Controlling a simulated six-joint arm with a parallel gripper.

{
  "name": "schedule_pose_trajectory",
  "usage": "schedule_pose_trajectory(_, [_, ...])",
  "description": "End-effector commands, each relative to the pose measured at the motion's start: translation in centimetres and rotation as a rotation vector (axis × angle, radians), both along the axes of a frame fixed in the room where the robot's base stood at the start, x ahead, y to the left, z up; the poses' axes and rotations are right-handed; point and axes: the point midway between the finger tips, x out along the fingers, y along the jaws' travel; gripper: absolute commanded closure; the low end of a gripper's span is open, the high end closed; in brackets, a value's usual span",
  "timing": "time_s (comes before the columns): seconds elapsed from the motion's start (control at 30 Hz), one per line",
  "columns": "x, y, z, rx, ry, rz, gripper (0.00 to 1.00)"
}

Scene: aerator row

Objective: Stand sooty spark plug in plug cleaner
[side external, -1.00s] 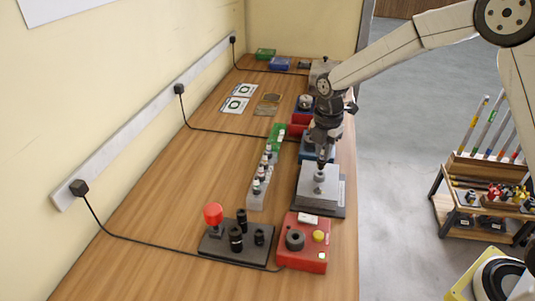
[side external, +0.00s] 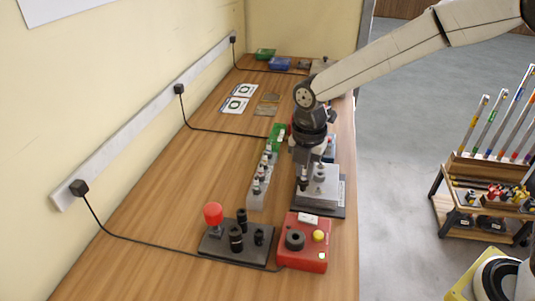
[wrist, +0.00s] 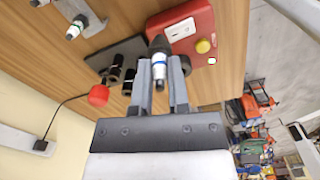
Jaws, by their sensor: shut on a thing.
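The red box (side external: 314,254), with a black round socket (side external: 295,240) and a yellow button, looks like the plug cleaner. It stands nearer the camera than my gripper, and the wrist view shows it (wrist: 203,18) beyond the plug tip. The plug is apart from the socket.
A pale rack (side external: 257,196) of several plugs stands left of my gripper, with a green part behind. A dark plate (side external: 215,247) with a red knob and black posts sits left of the red box. A black cable crosses the table. The table's left side is largely clear.

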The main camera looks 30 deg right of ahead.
Motion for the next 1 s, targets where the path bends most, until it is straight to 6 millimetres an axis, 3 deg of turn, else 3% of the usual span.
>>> schedule_pose_trajectory(0.03, [-1.1,1.4,0.5,0.000,-0.002,0.038,1.00])
schedule_pose_trajectory(0.2, [-4.1,4.6,1.4,0.001,-0.002,0.133,1.00])
schedule_pose_trajectory(0.4, [-6.5,6.6,1.9,0.000,-0.001,0.202,1.00])
schedule_pose_trajectory(1.0, [-7.1,7.1,1.1,-0.001,0.002,0.220,1.00])
